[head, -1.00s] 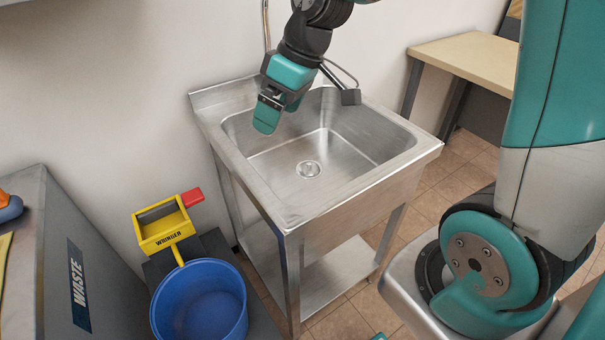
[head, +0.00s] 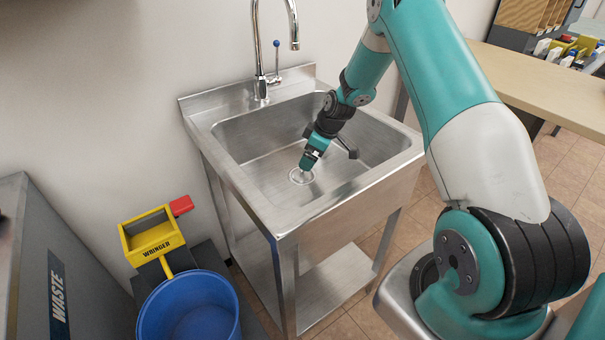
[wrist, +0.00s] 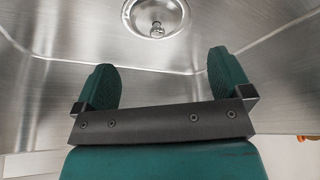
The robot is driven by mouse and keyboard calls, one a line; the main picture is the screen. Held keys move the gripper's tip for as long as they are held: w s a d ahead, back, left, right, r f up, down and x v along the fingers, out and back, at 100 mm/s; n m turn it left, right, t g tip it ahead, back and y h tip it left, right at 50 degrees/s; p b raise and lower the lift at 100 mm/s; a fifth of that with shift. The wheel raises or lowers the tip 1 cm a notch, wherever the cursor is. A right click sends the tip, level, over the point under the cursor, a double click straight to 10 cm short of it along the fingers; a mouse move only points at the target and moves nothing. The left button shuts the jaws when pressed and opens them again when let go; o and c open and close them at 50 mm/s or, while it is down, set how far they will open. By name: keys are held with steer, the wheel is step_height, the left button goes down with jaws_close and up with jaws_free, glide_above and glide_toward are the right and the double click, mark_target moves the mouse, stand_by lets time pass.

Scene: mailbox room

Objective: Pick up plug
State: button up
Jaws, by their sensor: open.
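The plug (wrist: 157,29) is a small metal piece with a round knob, seated in the round drain (wrist: 133,12) in the sink floor. In the head view the drain area (head: 297,178) shows just below my gripper (head: 308,164), which partly covers it. My gripper is inside the basin, tilted downward. In the wrist view my gripper (wrist: 160,64) has its two teal fingers wide apart with nothing between them. The plug lies beyond the fingertips, roughly centred between them, and looks apart from them.
The steel sink (head: 240,178) has walls around my gripper. A tall faucet (head: 258,50) with a blue-tipped lever stands at its back. A blue bucket (head: 190,310), a yellow wringer (head: 150,238) and a grey waste bin (head: 30,260) stand left. A wooden table (head: 530,85) is at right.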

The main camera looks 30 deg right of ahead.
mark_target(302, 172)
steer(key=x, duration=0.7)
steer(key=shift+w+d+f+p, duration=0.15)
steer(key=shift+w+p, duration=0.1)
steer(key=shift+p, duration=0.15)
steer(key=c, duration=0.9)
